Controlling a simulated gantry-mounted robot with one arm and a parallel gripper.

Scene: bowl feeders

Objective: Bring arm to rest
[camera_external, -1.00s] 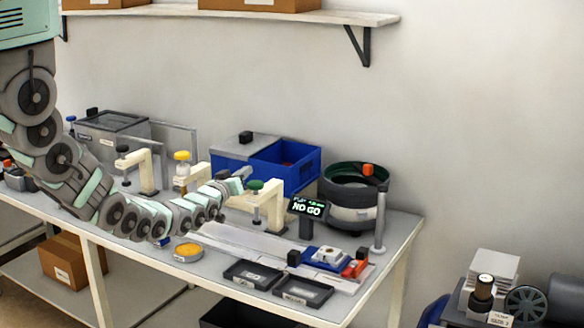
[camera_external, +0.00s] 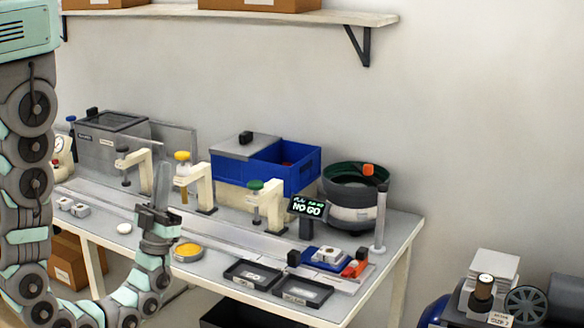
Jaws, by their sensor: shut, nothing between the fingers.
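My gripper (camera_external: 161,187) points upward above the front edge of the workbench (camera_external: 205,277), left of a small round dish with yellow contents (camera_external: 188,251). Its fingers are shut with nothing between them. My arm hangs down at the left of the picture and curls up from below the table edge to the gripper. The arm's lowest part is cut off by the bottom of the picture.
Cream clamps (camera_external: 199,182) stand along the bench behind my gripper. A blue bin (camera_external: 290,175), a bowl feeder (camera_external: 352,195) and a display reading NO GO (camera_external: 307,208) are further right. Two black trays (camera_external: 252,275) lie at the front. A cardboard box (camera_external: 68,262) sits below.

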